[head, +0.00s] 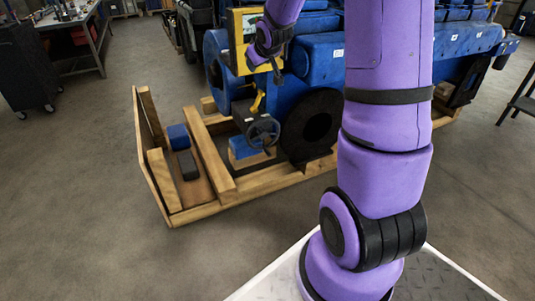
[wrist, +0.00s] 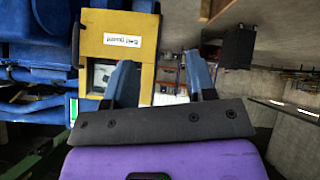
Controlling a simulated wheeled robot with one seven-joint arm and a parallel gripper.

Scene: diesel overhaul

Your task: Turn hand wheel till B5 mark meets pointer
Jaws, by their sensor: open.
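The hand wheel (head: 262,132) is a small dark spoked wheel low at the front of the blue engine, above a blue and wooden block. A yellow piece (head: 257,102) stands just above it; I cannot tell whether it is the pointer. No B5 mark can be read. My gripper (head: 264,68) is above the hand wheel, in front of the yellow guard (head: 243,24). In the wrist view my gripper (wrist: 161,80) is open, with nothing seen between its two fingers. The yellow guard (wrist: 118,48) there bears a white label. The hand wheel is not in the wrist view.
A large black disc (head: 311,125) stands right of the hand wheel. A wooden frame (head: 215,160) surrounds the engine's foot, with blue and dark blocks (head: 183,150) inside. A dark cabinet (head: 25,65) and workbench (head: 75,20) stand at left. The floor in front is clear.

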